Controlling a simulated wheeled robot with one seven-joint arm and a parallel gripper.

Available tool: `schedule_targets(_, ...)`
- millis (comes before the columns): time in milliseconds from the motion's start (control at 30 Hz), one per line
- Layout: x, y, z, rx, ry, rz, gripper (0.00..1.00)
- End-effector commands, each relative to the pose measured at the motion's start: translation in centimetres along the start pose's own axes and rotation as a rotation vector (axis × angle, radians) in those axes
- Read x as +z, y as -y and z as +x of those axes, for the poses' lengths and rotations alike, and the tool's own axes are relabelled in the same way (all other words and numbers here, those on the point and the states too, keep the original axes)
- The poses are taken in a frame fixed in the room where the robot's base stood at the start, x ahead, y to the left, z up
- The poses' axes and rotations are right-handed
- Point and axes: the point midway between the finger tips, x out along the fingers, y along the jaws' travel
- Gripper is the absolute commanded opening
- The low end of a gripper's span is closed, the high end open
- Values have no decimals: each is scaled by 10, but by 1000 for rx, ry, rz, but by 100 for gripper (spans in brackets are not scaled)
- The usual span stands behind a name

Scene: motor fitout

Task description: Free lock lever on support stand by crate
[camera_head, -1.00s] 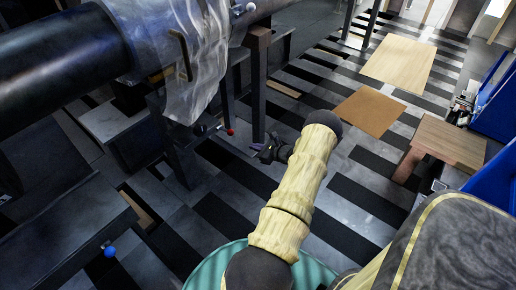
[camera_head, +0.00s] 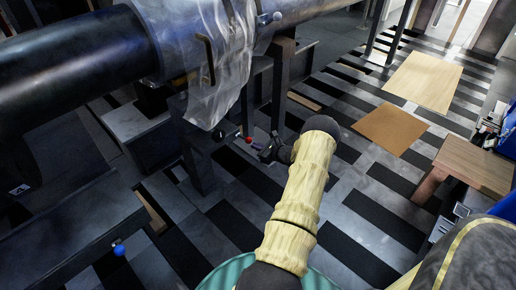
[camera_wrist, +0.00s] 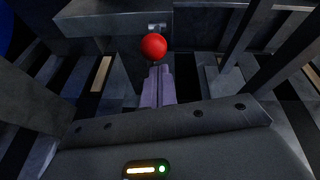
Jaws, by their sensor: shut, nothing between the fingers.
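A lever with a red ball knob (camera_head: 248,139) sticks out from the dark support stand (camera_head: 199,160) under the large pipe. In the wrist view the red ball (camera_wrist: 153,46) shows just beyond my fingertips, with a small metal fitting behind it. My gripper (camera_head: 262,148) is close to the ball, on its right in the head view. Its fingers (camera_wrist: 157,72) are shut and empty; I cannot tell whether they touch the ball. A second lever with a blue ball knob (camera_head: 119,250) is on the dark stand at the lower left.
The large dark pipe (camera_head: 70,55) runs overhead, with clear plastic sheeting (camera_head: 225,70) hanging from it. Dark legs and beams stand around my gripper. A wooden table (camera_head: 475,163) and blue containers (camera_head: 508,140) are at the right. The striped floor between is mostly open.

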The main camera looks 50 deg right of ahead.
Motion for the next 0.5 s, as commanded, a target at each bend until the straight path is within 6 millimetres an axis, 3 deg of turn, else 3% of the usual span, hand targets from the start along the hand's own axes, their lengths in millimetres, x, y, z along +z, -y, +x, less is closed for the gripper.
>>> schedule_targets(500,33,6,-6,51,-222,6,0)
